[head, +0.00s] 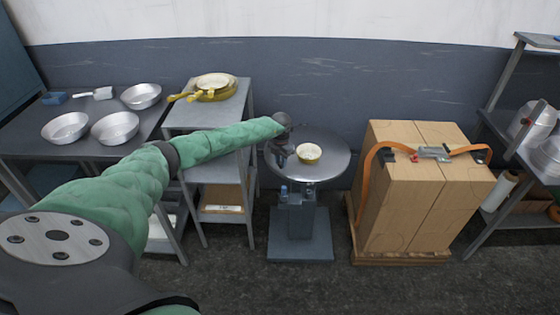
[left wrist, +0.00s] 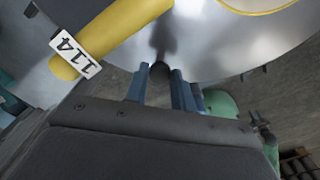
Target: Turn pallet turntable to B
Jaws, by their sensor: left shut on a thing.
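The turntable (head: 330,168) is a round grey metal disc on a pedestal, in the middle of the head view. Its shiny top fills much of the upper left wrist view (left wrist: 215,50). A small white bowl-like pan with a yellow rim (head: 309,153) sits on it. My left gripper (head: 280,155) is at the disc's left edge. In the left wrist view its blue fingers (left wrist: 163,78) are shut around a small dark round knob (left wrist: 160,71) at the rim. I cannot read any B mark.
A side shelf (head: 210,115) with yellow-handled pans (head: 205,88) stands left of the turntable. A yellow handle tagged 114 (left wrist: 115,38) passes close to my left gripper in the wrist view. Strapped cartons (head: 410,195) stand right. Metal bowls (head: 115,128) lie on the left table.

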